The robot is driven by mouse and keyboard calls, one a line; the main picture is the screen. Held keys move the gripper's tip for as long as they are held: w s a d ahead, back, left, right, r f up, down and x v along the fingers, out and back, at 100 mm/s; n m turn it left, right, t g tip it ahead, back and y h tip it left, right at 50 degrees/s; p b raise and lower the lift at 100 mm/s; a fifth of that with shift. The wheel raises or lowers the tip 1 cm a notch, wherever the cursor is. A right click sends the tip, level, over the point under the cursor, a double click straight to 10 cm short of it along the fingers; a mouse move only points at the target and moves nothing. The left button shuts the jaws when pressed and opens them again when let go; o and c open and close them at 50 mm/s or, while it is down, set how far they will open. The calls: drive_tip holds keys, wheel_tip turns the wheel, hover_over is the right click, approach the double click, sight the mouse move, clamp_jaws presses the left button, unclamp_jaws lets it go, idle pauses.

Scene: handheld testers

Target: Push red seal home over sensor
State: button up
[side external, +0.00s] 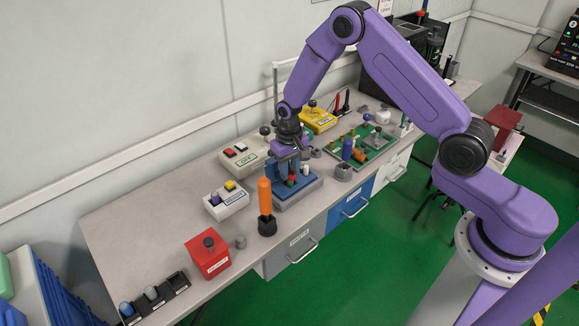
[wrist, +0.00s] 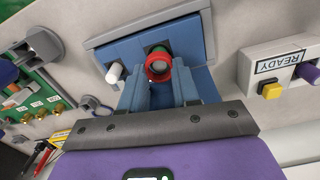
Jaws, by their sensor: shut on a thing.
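The red seal (wrist: 158,75) is a thick ring between the tips of my blue gripper fingers (wrist: 161,88) in the wrist view. My gripper is shut on it. A pale round end, probably the sensor, shows inside the ring, and a dark green square lies just behind it. I cannot tell how far the seal sits over the sensor. The blue tester block (wrist: 194,37) is behind them, with a white knob (wrist: 115,72) to the left. In the side view my gripper (side external: 290,171) points down at the blue tester (side external: 297,194); its fingers partly hide the seal (side external: 291,181).
An orange-handled tool (side external: 265,197) stands upright in front of the tester. The white READY box (side external: 226,202) is to its left and a green circuit board (side external: 375,147) to its right. A red box (side external: 208,258) stands further left.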

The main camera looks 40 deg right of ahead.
drive_tip(key=shift+f, duration=1.1)
drive_tip(key=o, duration=1.1)
drive_tip(key=shift+c, duration=0.2)
drive_tip(key=shift+r, duration=0.1)
